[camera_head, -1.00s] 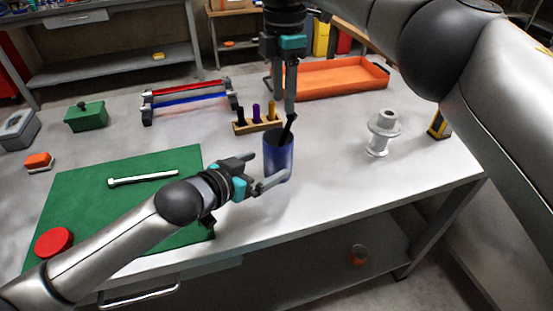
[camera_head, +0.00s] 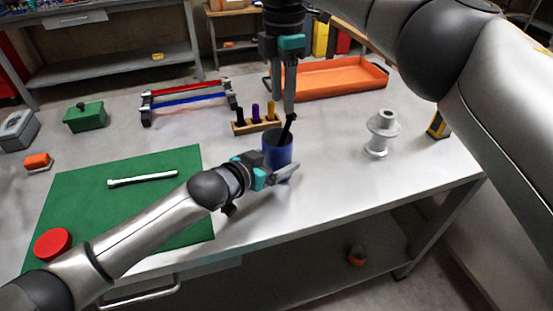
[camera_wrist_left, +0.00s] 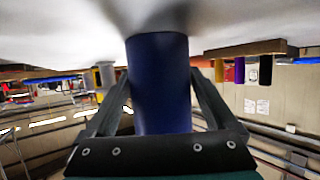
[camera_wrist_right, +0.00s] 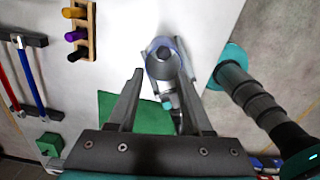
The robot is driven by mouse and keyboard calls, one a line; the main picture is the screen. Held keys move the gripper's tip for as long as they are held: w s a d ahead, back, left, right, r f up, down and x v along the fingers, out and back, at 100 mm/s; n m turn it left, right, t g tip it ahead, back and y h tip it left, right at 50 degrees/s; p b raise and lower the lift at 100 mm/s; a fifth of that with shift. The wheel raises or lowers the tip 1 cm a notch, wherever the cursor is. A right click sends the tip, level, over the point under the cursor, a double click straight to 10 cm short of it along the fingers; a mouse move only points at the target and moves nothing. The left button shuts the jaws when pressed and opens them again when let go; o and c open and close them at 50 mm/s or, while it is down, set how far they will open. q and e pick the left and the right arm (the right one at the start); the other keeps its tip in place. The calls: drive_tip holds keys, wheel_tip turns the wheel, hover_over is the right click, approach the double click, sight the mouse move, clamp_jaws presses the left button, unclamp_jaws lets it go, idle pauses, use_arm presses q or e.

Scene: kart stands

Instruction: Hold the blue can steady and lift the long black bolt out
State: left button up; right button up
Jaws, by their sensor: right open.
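The blue can (camera_head: 278,153) stands upright on the table, and it fills the middle of the left wrist view (camera_wrist_left: 160,85). The long black bolt (camera_head: 288,131) leans in the can with its upper end above the rim; its dark head shows in the right wrist view (camera_wrist_right: 163,53). My left gripper (camera_head: 284,173) has its fingers on either side of the can, low on its wall; I cannot tell whether they press on it. My right gripper (camera_head: 283,112) points down above the can. It is open and empty, its fingertips close to the bolt's upper end.
A wooden rack (camera_head: 256,124) with coloured pegs stands just behind the can. An orange tray (camera_head: 335,82) lies behind, and a pale spool-shaped part (camera_head: 381,135) stands to the right. A green mat (camera_head: 90,205) bears a silver bolt (camera_head: 142,179) and a red disc (camera_head: 53,243).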

use_arm(q)
drive_tip(key=c, duration=1)
use_arm(e)
drive_tip(key=shift+o, duration=0.8)
drive_tip(key=n, duration=0.2)
drive_tip(key=n+t+y, duration=0.2)
drive_tip(key=n+t, duration=0.3)
drive_tip(key=n, duration=0.2)
approach(291, 116)
drive_tip(key=shift+n, duration=0.3)
drive_tip(key=shift+x, duration=5.5)
